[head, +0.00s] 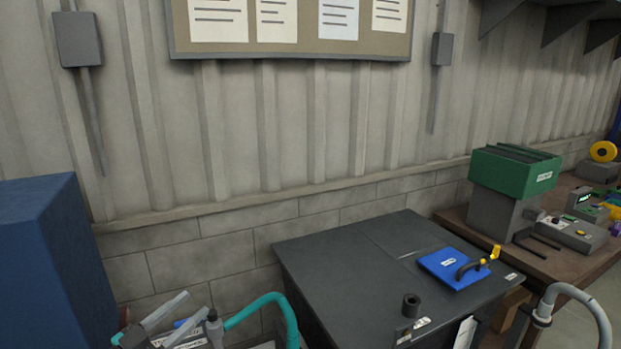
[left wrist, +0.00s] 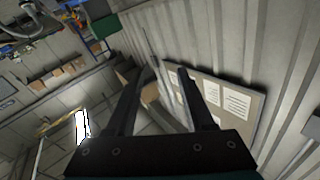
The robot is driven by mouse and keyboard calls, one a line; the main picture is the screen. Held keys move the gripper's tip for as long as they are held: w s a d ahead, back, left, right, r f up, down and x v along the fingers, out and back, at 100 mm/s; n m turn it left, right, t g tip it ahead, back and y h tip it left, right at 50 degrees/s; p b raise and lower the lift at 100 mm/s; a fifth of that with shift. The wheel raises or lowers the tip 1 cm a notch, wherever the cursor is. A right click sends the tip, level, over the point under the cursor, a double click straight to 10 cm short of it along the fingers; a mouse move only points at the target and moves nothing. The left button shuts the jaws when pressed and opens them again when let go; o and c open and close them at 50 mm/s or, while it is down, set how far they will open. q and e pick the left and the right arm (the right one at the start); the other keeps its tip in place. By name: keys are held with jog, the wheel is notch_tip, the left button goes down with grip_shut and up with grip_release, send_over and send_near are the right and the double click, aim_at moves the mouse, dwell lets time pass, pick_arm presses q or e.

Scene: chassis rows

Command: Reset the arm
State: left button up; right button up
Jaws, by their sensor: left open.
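My left gripper (head: 192,305) is low at the left of the head view, near the bottom edge. Its two pale fingers stand apart with nothing seen between them. In the left wrist view the left gripper (left wrist: 166,72) shows two dark fingers spread apart, with an empty gap. The wall and floor lie beyond it, and no object touches the fingers. Most of the left arm is cut off by the bottom edge of the head view. My right gripper does not show.
A dark bench (head: 350,255) holds a blue plate with a dark handle (head: 453,268) and a black cylinder (head: 411,305). A blue cabinet (head: 40,260) stands at left. A green-topped machine (head: 515,172) sits on a brown table at right. A notice board (head: 350,42) hangs on the wall.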

pick_arm(q)
jog(key=s+d+f+n+g+y, duration=0.45)
jog(key=s+f+n+y, duration=0.25)
jog(key=s+f+y, duration=0.4)
jog(key=s+d+f+g+h, duration=0.1)
jog(key=s+g, duration=0.3)
jog(key=s, duration=0.6)
jog(key=s+d+f+g+h, duration=0.15)
jog(key=s+g, duration=0.25)
jog(key=s, duration=0.6)
notch_tip(320, 180, down, 30)
jog(key=g+b, duration=0.1)
jog(key=b, duration=0.9)
jog(key=s+f+b, duration=0.4)
jog(key=s+f, duration=0.1)
jog(key=f, duration=0.4)
jog(key=s+a+f+g+b, duration=0.1)
jog(key=s+f+b, duration=0.3)
jog(key=f, duration=0.5)
jog(key=s+a+f+y+b, duration=0.1)
jog(key=s+f+b, duration=0.3)
jog(key=s+f, duration=0.3)
notch_tip(320, 180, down, 2)
jog(key=shift+a+f+m+g, duration=0.1)
jog(key=shift+a+m+g, duration=0.1)
jog(key=shift+m+g, duration=0.15)
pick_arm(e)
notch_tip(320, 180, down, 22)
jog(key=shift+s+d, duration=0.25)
